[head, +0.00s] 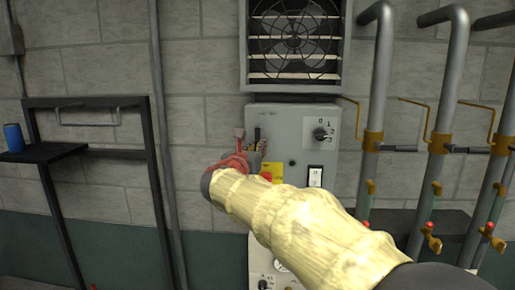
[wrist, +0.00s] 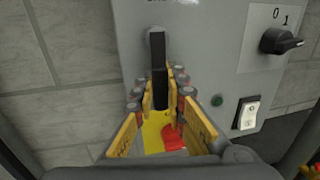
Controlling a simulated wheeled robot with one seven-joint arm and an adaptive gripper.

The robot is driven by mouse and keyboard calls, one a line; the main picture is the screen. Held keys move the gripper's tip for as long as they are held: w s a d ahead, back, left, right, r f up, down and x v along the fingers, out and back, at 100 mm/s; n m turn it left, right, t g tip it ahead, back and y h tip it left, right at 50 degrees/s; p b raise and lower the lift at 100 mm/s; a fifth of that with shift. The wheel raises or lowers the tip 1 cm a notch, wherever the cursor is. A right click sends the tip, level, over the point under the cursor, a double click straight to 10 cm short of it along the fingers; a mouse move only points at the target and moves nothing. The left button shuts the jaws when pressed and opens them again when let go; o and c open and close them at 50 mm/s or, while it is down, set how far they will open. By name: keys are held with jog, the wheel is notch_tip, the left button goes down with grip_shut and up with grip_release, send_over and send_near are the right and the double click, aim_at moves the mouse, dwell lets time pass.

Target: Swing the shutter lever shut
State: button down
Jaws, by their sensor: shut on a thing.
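The shutter lever (wrist: 158,55) is a black upright bar on the front of the grey control box (head: 285,120). In the wrist view it runs down from a round pivot near the box's top. In the head view, only its upper part (head: 257,133) shows. My gripper (wrist: 158,84) has its fingers on both sides of the lever's lower part and is shut on it. In the head view, my red gripper (head: 236,160) is at the box's left side, partly hidden by my pale yellow arm.
The box also carries a rotary knob (wrist: 282,41), a green light (wrist: 217,100), a white rocker switch (wrist: 246,113) and a red button (wrist: 171,138) on a yellow plate. A louvred fan (head: 295,40) is above. Pipes (head: 437,130) stand right; a black frame (head: 95,100) stands left.

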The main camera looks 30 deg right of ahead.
aim_at(275, 125)
dwell(0.8)
jog(key=d+n, duration=0.1)
jog(key=n, duration=0.2)
jog(key=s+d+r+n+t, duration=0.1)
jog(key=n, duration=0.2)
jog(key=s+d+n, duration=0.1)
jog(key=n, duration=0.2)
jog(key=shift+s+r+n+t, duration=0.1)
jog(key=shift+r+n+t, duration=0.2)
jog(key=shift+t, duration=0.1)
jog(key=n, duration=0.1)
jog(key=r+n, duration=0.1)
jog(key=n, duration=0.1)
jog(key=d+n+t, duration=0.1)
jog(key=n, duration=0.1)
jog(key=shift+s+r, duration=0.3)
jog(key=shift+r, duration=0.1)
jog(key=shift+d+r+n+t+y+p, duration=0.1)
jog(key=shift+r+n+t+y+p, duration=0.3)
jog(key=shift+n, duration=1)
jog(key=shift+d+r+n+t+y+p, duration=0.15)
jog(key=shift+r+n+y, duration=0.3)
jog(key=shift+n, duration=0.95)
jog(key=shift+a, duration=0.1)
jog(key=c, duration=1.8)
grip_release()
jog(key=shift+s, duration=0.1)
